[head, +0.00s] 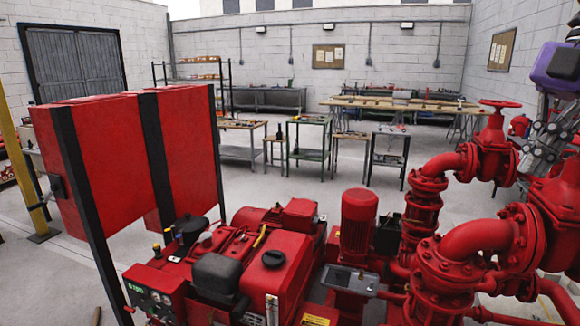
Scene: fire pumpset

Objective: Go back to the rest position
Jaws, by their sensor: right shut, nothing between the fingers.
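My right gripper (530,160) is at the right edge, below a purple and black part of my right arm (556,68). Its grey linked fingers point down and to the left, and they are shut with nothing between them. The red pipes and valves partly hide it. Its tips are close to the red valve with a handwheel (492,145) in the picture; I cannot tell whether they touch. My left gripper is not in view.
A red pumpset with an engine (270,262), a vertical red motor (358,222) and thick flanged pipes (470,245) fills the front. A tall red cabinet panel (95,165) stands at left. Small work tables (310,120) stand behind. Grey floor (270,185) between is clear.

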